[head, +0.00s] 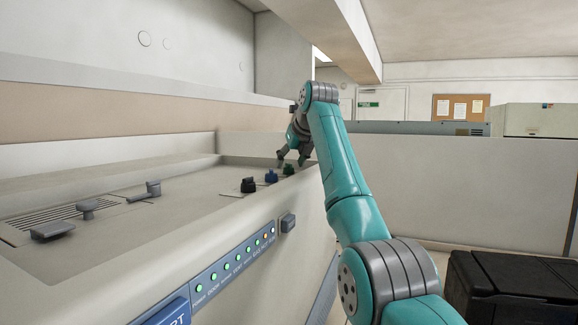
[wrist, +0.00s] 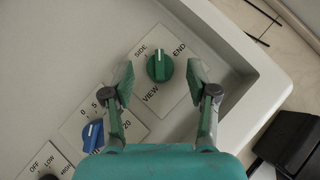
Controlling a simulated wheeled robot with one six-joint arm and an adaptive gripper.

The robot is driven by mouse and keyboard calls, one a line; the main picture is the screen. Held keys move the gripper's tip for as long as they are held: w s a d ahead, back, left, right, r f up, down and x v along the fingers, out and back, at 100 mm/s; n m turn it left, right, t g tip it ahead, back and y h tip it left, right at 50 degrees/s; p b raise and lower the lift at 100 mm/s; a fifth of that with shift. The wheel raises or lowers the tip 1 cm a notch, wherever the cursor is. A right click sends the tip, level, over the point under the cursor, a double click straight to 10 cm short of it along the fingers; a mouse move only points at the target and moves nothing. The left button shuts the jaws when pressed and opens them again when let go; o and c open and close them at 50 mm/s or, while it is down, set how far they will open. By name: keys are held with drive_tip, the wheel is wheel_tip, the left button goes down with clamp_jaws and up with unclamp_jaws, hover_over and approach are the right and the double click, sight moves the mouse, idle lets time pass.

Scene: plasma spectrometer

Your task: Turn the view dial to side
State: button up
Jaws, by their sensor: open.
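The view dial is a green knob (wrist: 160,67) on a white plate marked SIDE, END and VIEW. It also shows in the head view (head: 289,169), at the far end of a row of knobs. Its white mark points toward the top of the wrist picture, between SIDE at left and END at right. My gripper (wrist: 163,77) is open, with one finger on each side of the green knob and visible gaps to it. In the head view, my gripper (head: 293,158) is at the dial; the exact height above the panel is hard to tell.
A blue knob (wrist: 92,135) with a number scale is close to my left finger. A black knob (head: 248,185) stands nearer in the row. Grey levers (head: 86,209) lie farther left. The panel's edge is just right of the green knob. A black crate (head: 510,285) is on the floor at right.

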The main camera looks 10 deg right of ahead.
drive_tip(key=shift+x, duration=1.1)
clamp_jaws()
drive_tip(key=shift+d+n+y, duration=0.1)
drive_tip(key=shift+n+y, duration=0.6)
drive_tip(key=shift+n, duration=0.2)
drive_tip(key=shift+n+g+y, duration=0.3)
drive_tip(key=shift+n+y, duration=0.2)
drive_tip(key=shift+n, duration=0.2)
unclamp_jaws()
